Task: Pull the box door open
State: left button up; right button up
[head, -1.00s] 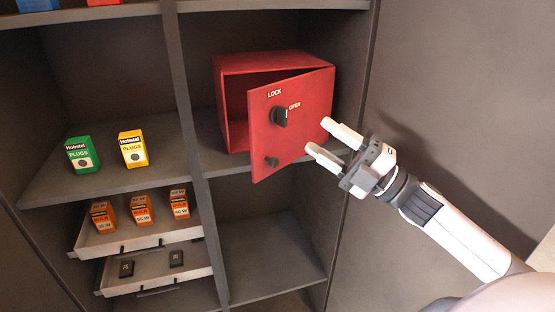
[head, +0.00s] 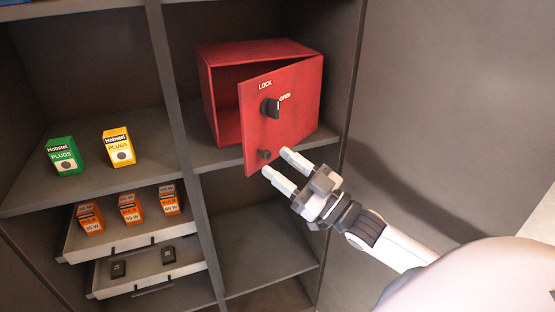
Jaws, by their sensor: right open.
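The red box (head: 221,92) sits on a cabinet shelf, with its inside partly showing and dark. Its red door (head: 294,97) stands ajar, hinged on the right, with its free left edge swung out toward me. The door carries a dark lock knob (head: 270,108) between the words LOCK and OPEN, and a small dark pull knob (head: 264,154) near its lower left corner. My right gripper (head: 276,165) is open, its two white fingers pointing up and left, close to the pull knob. I cannot tell whether a finger touches the door. My left gripper is not in view.
A green plugs box (head: 64,156) and a yellow plugs box (head: 119,147) stand on the left shelf. Below, a pulled-out tray (head: 130,238) holds orange boxes, above a second tray (head: 140,275) with dark items. A vertical cabinet divider (head: 175,130) separates them from the red box.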

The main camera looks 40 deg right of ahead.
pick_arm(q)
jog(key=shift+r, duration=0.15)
pick_arm(e)
jog(key=shift+x, duration=0.8)
